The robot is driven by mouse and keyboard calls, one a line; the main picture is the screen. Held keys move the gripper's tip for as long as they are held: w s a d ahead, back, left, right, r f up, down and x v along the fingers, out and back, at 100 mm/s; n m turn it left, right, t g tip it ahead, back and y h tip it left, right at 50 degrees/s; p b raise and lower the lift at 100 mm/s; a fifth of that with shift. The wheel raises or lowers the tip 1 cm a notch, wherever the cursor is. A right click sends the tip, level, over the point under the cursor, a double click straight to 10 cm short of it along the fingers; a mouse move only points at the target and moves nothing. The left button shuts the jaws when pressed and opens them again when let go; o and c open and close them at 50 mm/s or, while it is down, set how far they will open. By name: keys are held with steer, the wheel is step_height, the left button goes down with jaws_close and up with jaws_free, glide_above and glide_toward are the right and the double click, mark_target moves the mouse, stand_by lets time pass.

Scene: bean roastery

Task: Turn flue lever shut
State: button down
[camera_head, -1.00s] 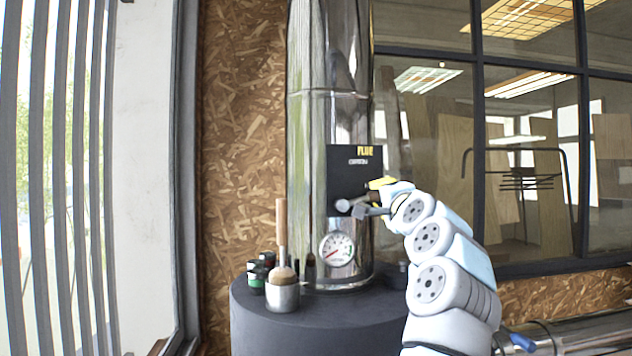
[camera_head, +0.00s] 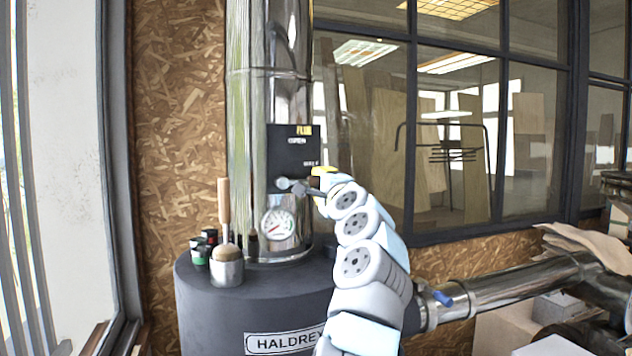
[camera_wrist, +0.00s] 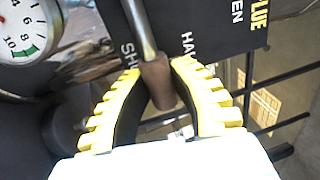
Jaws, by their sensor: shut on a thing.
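The flue lever (camera_head: 300,188) sticks out to the right from its pivot on a black plate (camera_head: 290,145) fixed to the shiny flue pipe (camera_head: 270,95). In the wrist view the lever is a metal rod (camera_wrist: 141,28) with a brown grip (camera_wrist: 160,85). My gripper (camera_wrist: 157,70) has its yellow ribbed fingers on both sides of this grip and is shut on it. The rod lies between the partly covered words "SHU" and "HA" on the plate. In the head view my gripper (camera_head: 318,186) is at the lever's end, and the contact is small there.
A round gauge (camera_head: 278,224) sits below the lever. A cup with a wooden-handled brush (camera_head: 226,268) and small dark jars (camera_head: 203,245) stand on the dark drum top at left. A metal pipe (camera_head: 500,285) with a blue handle runs to the right. A window wall (camera_head: 450,150) stands behind.

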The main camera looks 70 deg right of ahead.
steer(key=c, duration=0.9)
jaws_free()
steer(key=shift+o, duration=0.2)
steer(key=shift+a+f, duration=0.1)
steer(key=shift+a, duration=0.05)
steer(key=v, duration=1.1)
steer(key=shift+s+a, duration=0.25)
steer(key=shift+s, duration=0.1)
